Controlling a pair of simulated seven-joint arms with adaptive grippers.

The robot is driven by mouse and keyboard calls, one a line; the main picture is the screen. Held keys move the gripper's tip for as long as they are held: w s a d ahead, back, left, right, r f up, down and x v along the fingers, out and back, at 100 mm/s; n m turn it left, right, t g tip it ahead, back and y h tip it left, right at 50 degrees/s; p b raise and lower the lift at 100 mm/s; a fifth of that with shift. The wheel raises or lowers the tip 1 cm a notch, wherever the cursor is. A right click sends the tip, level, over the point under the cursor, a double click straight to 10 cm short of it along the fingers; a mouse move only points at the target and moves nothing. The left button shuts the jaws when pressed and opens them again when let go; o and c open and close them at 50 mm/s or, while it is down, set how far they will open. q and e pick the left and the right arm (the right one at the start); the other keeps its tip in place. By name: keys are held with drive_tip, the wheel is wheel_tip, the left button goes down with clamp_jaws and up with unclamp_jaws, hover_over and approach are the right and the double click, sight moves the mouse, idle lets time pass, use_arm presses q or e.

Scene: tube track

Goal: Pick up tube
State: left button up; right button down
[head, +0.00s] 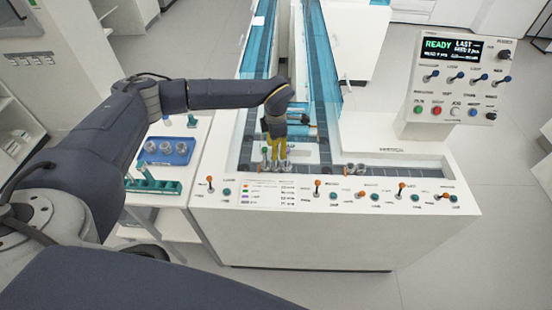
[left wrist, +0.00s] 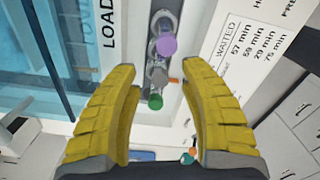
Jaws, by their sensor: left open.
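My left gripper (head: 277,153) reaches down over the near-left part of the track in the head view. In the left wrist view the left gripper (left wrist: 162,76) is open, its yellow fingers spread wide with nothing held between them. A purple-capped tube (left wrist: 166,47) and a green-capped tube (left wrist: 155,101) stand in grey round carriers on the track, seen between and beyond the fingers. In the head view the fingers partly hide these tubes. Whether a finger touches a tube, I cannot tell. My right gripper is in neither view.
The track (head: 410,171) runs along the front of the white console, with more carriers (head: 356,168) to the right. Levers and buttons line its front edge. Blue clear covers (head: 322,45) flank the lanes behind. A blue tray (head: 168,151) and green rack (head: 153,186) sit at left. A panel (head: 458,80) reads READY.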

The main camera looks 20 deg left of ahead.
use_arm(q)
drive_tip(key=shift+f, duration=0.75)
drive_tip(key=shift+c, duration=0.2)
clamp_jaws()
